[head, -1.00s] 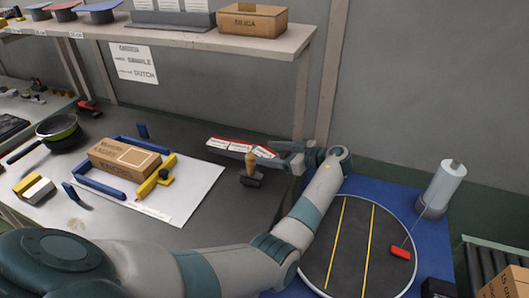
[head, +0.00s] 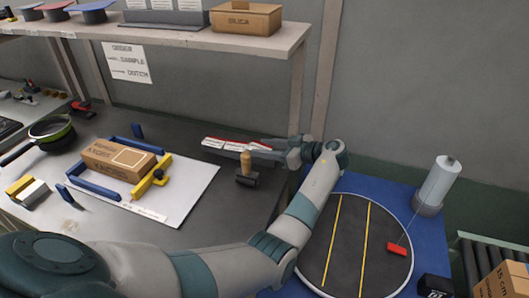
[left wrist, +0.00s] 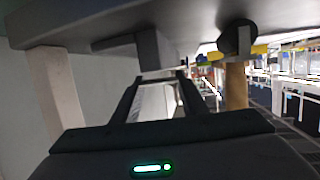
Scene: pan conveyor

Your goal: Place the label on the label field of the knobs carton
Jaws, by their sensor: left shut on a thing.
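The knobs carton (head: 103,163) is a brown box on the left of the bench, with a pale outlined label field (head: 132,157) on its top. It stands within a blue corner frame (head: 97,189) on a white sheet. My left gripper (head: 258,146) reaches leftward over the bench, at the right end of a white and red label strip (head: 222,144). In the left wrist view its fingers are shut on a white piece (left wrist: 155,102), seemingly the label. Its print is not readable. My right gripper is not in view.
A wooden-handled tool (head: 246,168) stands just below the left gripper. A yellow clamp (head: 150,182) sits beside the carton. A shelf (head: 190,40) runs above the bench. A round turntable (head: 350,250) lies at the right. A pan (head: 52,130) is at the left.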

